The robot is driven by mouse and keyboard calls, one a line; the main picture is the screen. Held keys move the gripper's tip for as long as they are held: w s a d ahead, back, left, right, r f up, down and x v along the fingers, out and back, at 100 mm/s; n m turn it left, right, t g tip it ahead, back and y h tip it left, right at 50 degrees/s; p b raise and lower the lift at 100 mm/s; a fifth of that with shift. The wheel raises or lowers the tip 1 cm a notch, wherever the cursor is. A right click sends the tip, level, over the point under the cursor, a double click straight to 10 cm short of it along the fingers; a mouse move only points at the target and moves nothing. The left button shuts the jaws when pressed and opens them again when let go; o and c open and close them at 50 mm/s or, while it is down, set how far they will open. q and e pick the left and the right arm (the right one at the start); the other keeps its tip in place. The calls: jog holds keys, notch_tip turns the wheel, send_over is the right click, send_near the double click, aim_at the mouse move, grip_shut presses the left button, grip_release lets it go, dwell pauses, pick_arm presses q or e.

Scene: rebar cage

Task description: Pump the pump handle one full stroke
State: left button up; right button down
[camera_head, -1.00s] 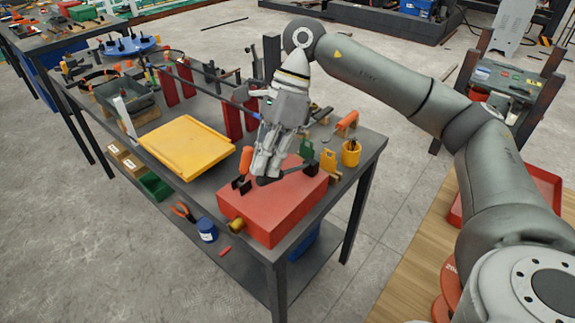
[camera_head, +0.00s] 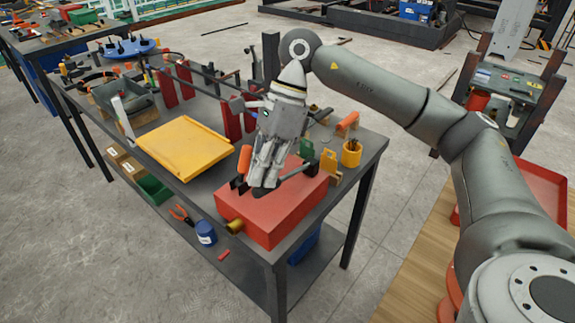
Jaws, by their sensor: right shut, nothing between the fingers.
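The pump is a red box (camera_head: 285,208) with a brass fitting (camera_head: 235,226) on its front left corner, at the near end of the dark workbench. My right gripper (camera_head: 262,186) points down over the top of the box, shut with nothing held. A grey bar (camera_head: 297,172) shows right of its fingertips, low over the box. An orange grip (camera_head: 244,160) shows just left of the gripper, probably the end of the pump handle. The gripper hides how these parts join, and I cannot tell whether it touches them. My left gripper is out of view.
A yellow tray (camera_head: 185,147) lies left of the pump. A yellow cup (camera_head: 351,154) and an orange-handled tool (camera_head: 347,121) stand right of it. Red uprights (camera_head: 232,120) stand behind. A blue can (camera_head: 205,233) is on the lower shelf.

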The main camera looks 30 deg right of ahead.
jog(key=shift+f, duration=0.1)
jog(key=shift+a+f+b, duration=0.15)
jog(key=shift+f+b, duration=0.5)
